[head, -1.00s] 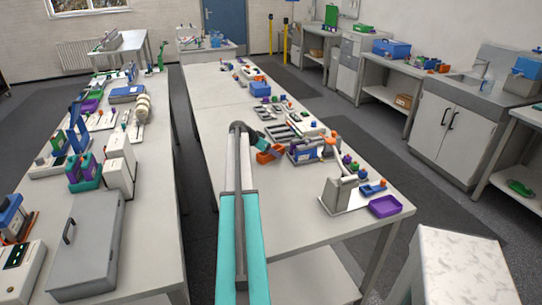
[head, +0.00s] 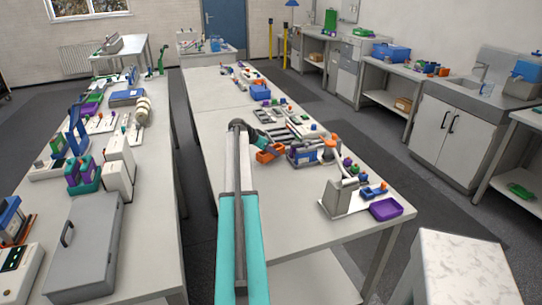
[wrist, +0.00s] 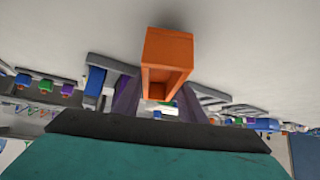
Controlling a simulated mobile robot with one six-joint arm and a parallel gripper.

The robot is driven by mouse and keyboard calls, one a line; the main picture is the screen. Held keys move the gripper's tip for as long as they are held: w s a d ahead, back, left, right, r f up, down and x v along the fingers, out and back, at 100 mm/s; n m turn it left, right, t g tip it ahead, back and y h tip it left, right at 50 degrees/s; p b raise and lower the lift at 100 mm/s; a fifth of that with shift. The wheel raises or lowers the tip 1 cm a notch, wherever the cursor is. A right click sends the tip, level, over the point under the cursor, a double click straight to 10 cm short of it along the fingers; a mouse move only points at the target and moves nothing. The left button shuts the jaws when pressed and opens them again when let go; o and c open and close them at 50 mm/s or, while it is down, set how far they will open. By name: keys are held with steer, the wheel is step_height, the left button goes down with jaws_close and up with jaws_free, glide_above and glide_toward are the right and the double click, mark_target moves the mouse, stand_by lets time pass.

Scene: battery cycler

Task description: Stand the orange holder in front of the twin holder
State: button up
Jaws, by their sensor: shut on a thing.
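The orange holder (head: 268,154) is a small open-topped box near the end of my arm, over the middle table. My gripper (head: 260,143) is shut on it. In the wrist view the orange holder (wrist: 168,50) sits between two purple fingers of my gripper (wrist: 157,92), with its hollow side facing the camera. I cannot tell whether its underside touches the table. I cannot pick out the twin holder for sure; it may be among the small parts near the blue and white device.
A blue and white device (head: 303,153) stands just right of the orange holder. Grey trays (head: 285,133) lie behind it. The tabletop (head: 290,205) in front of the holder is clear.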

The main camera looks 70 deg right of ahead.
steer(key=shift+r+b, duration=0.35)
steer(key=shift+r, duration=0.4)
steer(key=s+a+b, duration=0.1)
steer(key=s+a, duration=0.1)
steer(key=a, duration=0.3)
steer(key=s+a+r+b, duration=0.1)
steer(key=a, duration=0.4)
steer(key=s+a+b, duration=0.2)
steer(key=a, duration=0.3)
steer(key=shift+s+r, duration=0.25)
steer(key=shift+s, duration=0.05)
